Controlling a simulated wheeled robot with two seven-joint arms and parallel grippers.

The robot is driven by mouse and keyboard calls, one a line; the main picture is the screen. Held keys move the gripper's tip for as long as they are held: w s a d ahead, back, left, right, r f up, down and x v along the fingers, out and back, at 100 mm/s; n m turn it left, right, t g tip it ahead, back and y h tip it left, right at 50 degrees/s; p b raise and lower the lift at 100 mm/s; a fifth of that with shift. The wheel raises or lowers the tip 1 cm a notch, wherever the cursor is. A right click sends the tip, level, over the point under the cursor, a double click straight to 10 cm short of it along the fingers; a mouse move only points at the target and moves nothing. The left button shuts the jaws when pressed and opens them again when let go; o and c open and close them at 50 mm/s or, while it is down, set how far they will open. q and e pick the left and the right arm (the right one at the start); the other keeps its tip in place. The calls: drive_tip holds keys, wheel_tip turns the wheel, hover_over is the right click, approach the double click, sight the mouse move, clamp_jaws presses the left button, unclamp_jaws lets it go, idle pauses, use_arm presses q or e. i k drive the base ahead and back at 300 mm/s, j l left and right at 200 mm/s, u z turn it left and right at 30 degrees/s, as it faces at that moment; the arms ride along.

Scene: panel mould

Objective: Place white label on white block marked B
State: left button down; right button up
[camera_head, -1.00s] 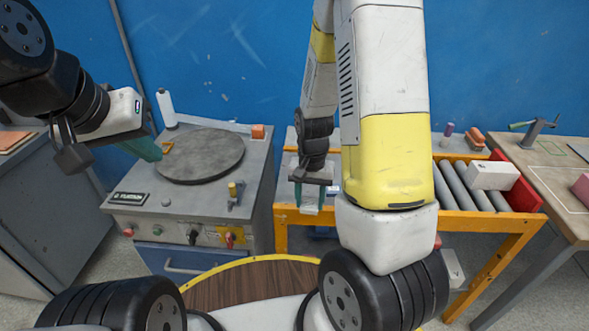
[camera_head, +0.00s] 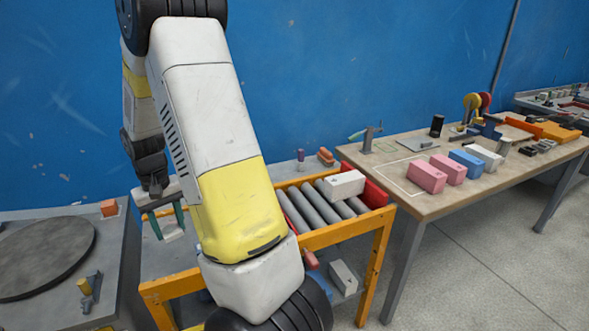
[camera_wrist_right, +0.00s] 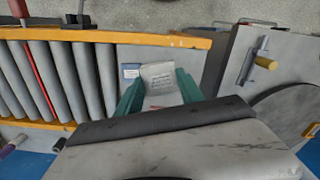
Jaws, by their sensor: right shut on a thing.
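My right gripper (camera_head: 167,221), with green fingers, is shut on a small white label (camera_head: 173,236) above the left end of the roller stand. In the right wrist view, the label (camera_wrist_right: 158,76) shows faint print between the green fingers (camera_wrist_right: 160,92). One white block (camera_head: 343,185) sits at the right end of the rollers, another white block (camera_head: 343,277) is on the shelf below, and a third white block (camera_head: 486,156) stands on the wooden table. Their letters are too small to read. My left gripper is out of view.
The orange-framed roller stand (camera_head: 338,236) has a red end piece (camera_head: 374,194). Pink blocks (camera_head: 426,177) and a blue block (camera_head: 468,164) stand on the wooden table (camera_head: 437,205). A round grey platen (camera_head: 42,256) is at the left.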

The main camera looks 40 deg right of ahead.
sight(345, 178)
drive_tip(key=l, duration=0.5)
drive_tip(key=k+l+u, duration=0.15)
drive_tip(key=l, duration=0.3)
drive_tip(key=k+l, duration=0.1)
drive_tip(key=l, duration=0.4)
drive_tip(key=k+l+u, duration=0.15)
drive_tip(key=l, duration=0.8)
drive_tip(key=k+l+u, duration=0.1)
drive_tip(key=l, duration=0.4)
drive_tip(key=k+l+u, duration=0.1)
drive_tip(key=l, duration=0.35)
drive_tip(key=k+l, duration=0.25)
drive_tip(key=l, duration=0.2)
drive_tip(key=u, duration=0.05)
